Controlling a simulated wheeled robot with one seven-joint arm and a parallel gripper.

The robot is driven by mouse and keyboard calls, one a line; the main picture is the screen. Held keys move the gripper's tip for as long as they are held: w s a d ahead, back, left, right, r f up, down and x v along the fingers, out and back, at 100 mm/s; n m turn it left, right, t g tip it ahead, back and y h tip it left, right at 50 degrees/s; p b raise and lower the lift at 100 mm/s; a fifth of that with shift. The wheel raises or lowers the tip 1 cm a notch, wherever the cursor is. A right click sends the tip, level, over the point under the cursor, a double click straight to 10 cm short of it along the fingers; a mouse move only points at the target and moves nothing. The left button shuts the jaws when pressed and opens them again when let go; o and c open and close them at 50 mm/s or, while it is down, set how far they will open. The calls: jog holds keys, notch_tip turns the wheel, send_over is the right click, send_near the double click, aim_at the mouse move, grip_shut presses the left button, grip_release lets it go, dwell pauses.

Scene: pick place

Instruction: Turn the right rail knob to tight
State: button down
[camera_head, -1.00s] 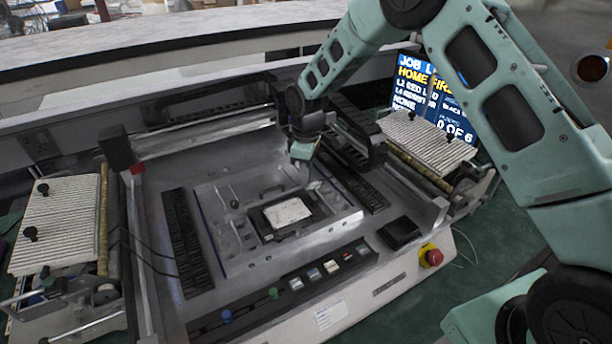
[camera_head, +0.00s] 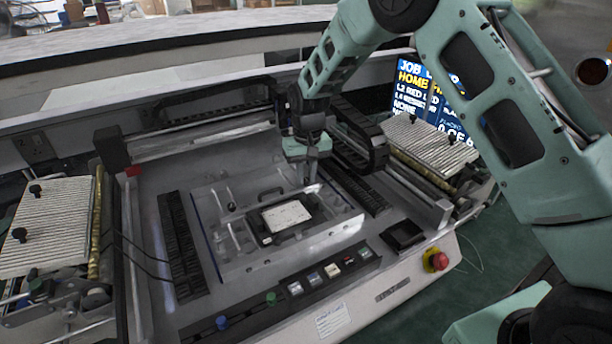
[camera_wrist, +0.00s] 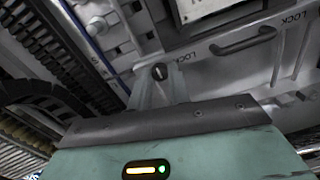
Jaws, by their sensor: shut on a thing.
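The right rail knob (camera_wrist: 160,72) is a small dark round knob with a pale line across its top. It shows in the wrist view at the tips of my gripper (camera_wrist: 160,86). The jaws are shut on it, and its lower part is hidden. In the head view my gripper (camera_head: 309,179) points down at the back right of the clear-sided board fixture (camera_head: 345,233). There the knob is hidden by the gripper. A pale board (camera_head: 286,216) lies in the fixture's dark frame. The word LOCK is printed beside the knob in the wrist view.
A dark handle (camera_wrist: 243,40) stands close to the knob. A black cable chain (camera_head: 358,140) runs right of the gripper. A ribbed feeder (camera_head: 430,140) and a lit screen (camera_head: 425,88) are further right. A red stop button (camera_head: 436,261) is at the front.

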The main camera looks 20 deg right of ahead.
aim_at(308, 180)
jog(key=m, duration=0.5)
jog(key=shift+m, duration=0.3)
dwell(0.4)
jog(key=c, duration=1.3)
grip_release()
notch_tip(308, 180, up, 18)
jog(key=b, duration=0.3)
jog(key=shift+s+d+f, duration=0.15)
jog(key=shift+d+f, duration=0.1)
